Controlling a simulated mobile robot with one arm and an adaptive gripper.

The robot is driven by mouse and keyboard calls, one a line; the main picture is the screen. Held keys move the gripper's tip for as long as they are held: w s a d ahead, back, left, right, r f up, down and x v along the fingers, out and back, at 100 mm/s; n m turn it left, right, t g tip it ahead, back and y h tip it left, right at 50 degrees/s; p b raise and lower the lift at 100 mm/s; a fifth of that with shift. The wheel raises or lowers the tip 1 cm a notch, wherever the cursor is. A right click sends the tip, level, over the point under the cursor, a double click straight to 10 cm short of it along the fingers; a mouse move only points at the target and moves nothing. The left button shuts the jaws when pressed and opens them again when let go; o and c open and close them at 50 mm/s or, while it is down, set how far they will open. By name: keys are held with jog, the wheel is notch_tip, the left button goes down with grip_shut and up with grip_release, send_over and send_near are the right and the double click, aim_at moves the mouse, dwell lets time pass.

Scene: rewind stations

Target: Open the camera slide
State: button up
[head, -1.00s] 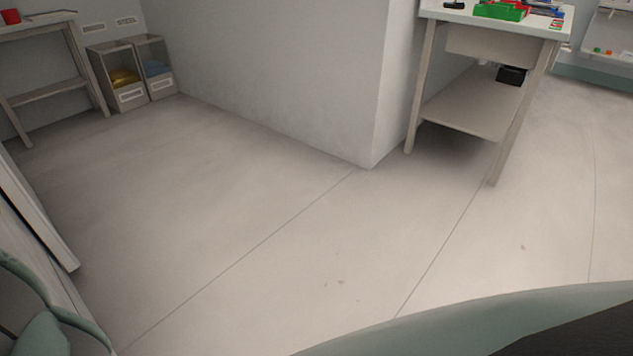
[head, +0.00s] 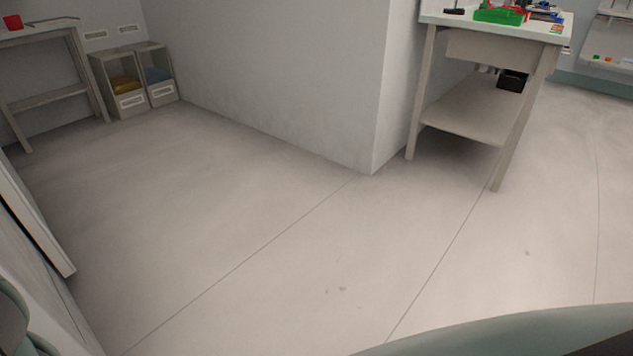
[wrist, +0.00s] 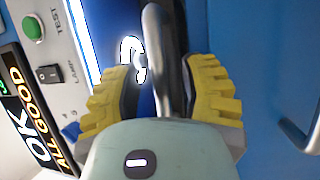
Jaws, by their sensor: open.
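In the wrist view, my gripper (wrist: 163,72) has its yellow fingers apart, one on each side of an upright metal bar handle (wrist: 156,25). I cannot tell whether either finger touches the bar. The lower end of the bar is hidden behind my gripper's body. A white curved shape (wrist: 132,48) on a dark blue surface shows left of the bar, by the left finger. No part is clearly marked as the camera slide, and I cannot tell which one it is. The head view shows neither my gripper nor this handle.
Left in the wrist view is a panel with a green TEST button (wrist: 33,28), a black LAMP switch (wrist: 48,74) and an "OK ALL GOOD" display (wrist: 32,118). A second metal handle (wrist: 303,138) is at right. The head view shows open floor (head: 230,220) and a workbench (head: 470,110).

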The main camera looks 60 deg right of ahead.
jog(key=shift+o, duration=0.4)
grip_shut()
